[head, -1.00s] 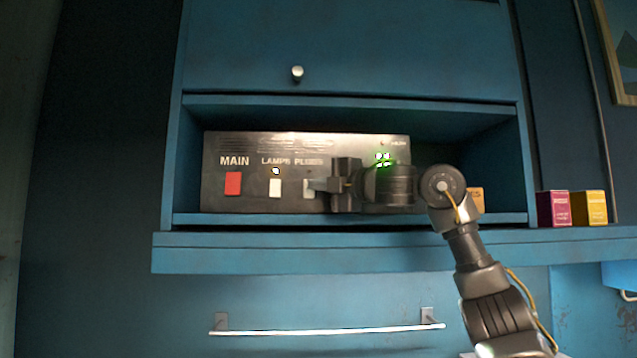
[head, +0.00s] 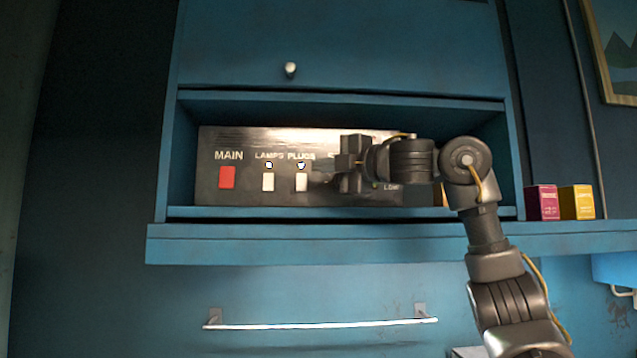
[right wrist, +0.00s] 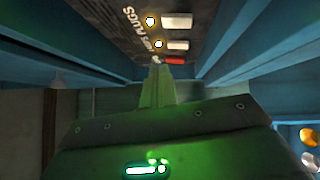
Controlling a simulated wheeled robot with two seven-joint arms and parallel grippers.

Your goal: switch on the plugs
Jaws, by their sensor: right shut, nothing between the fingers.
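A dark control panel (head: 232,138) stands in the blue shelf niche in the head view. It has a red MAIN switch (head: 227,177), a white LAMPS switch (head: 268,182) and a white PLUGS switch (head: 302,182). The light above LAMPS (head: 269,165) and the light above PLUGS (head: 301,165) both glow. My right gripper (head: 318,178) is shut and empty, just right of the PLUGS switch; its arm hides the panel's right part. In the right wrist view its shut fingers (right wrist: 157,85) point at the panel. My left gripper is not in view.
The niche has a lower ledge (head: 300,240) and a cabinet door with a knob (head: 290,69) above. A magenta box (head: 541,203) and a yellow box (head: 577,202) stand right of my arm. A rail (head: 320,324) runs below.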

